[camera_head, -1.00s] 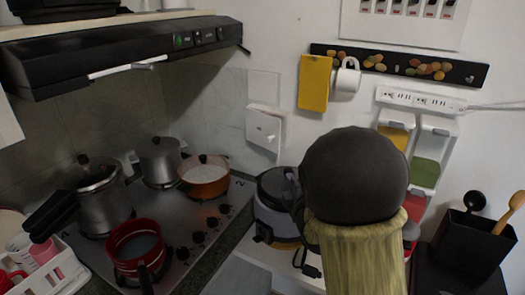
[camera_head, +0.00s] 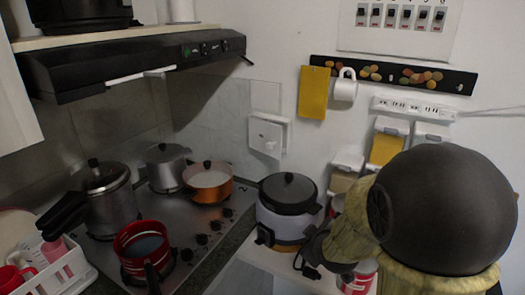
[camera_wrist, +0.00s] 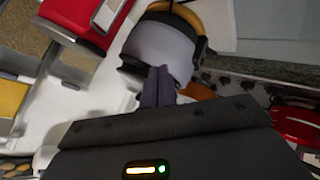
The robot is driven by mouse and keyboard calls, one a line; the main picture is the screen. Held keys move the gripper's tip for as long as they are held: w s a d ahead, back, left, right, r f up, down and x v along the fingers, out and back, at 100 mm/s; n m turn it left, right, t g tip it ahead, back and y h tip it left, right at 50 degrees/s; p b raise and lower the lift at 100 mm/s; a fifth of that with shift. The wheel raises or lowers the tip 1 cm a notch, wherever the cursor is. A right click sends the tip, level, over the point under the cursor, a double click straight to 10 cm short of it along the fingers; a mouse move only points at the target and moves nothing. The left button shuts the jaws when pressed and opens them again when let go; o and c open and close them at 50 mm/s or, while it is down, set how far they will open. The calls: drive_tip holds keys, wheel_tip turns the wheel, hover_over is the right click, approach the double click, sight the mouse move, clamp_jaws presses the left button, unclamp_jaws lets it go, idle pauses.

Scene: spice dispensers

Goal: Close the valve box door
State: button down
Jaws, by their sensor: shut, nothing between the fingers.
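The valve box (camera_head: 268,134) is a small white box on the wall, right of the range hood and above the stove's right end. Its front door panel, with a small knob, appears slightly ajar, with a white edge showing behind it on the right. I cannot tell the exact gap. My gripper (camera_wrist: 158,72) shows in the wrist view with its dark fingers together, empty, in front of the rice cooker (camera_wrist: 160,48). In the head view the arm hides the fingers. The valve box does not show clearly in the wrist view.
The rice cooker (camera_head: 287,207) stands on the counter below the valve box. An orange pot (camera_head: 208,190), a red pot (camera_head: 142,248) and steel pots are on the stove (camera_head: 205,222). Dispensers (camera_head: 386,145) are beyond.

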drive_tip(key=s+f+m+g, duration=0.2)
drive_tip(key=s+m+g, duration=0.1)
drive_tip(key=s, duration=0.5)
drive_tip(key=s+f+m+g, duration=0.1)
drive_tip(key=s+m+g, duration=0.3)
drive_tip(key=s+m, duration=0.2)
drive_tip(key=shift+s+d+f+g, duration=0.3)
drive_tip(key=shift+s+f, duration=0.05)
drive_tip(key=shift+s, duration=0.55)
drive_tip(key=shift+s+d, duration=0.1)
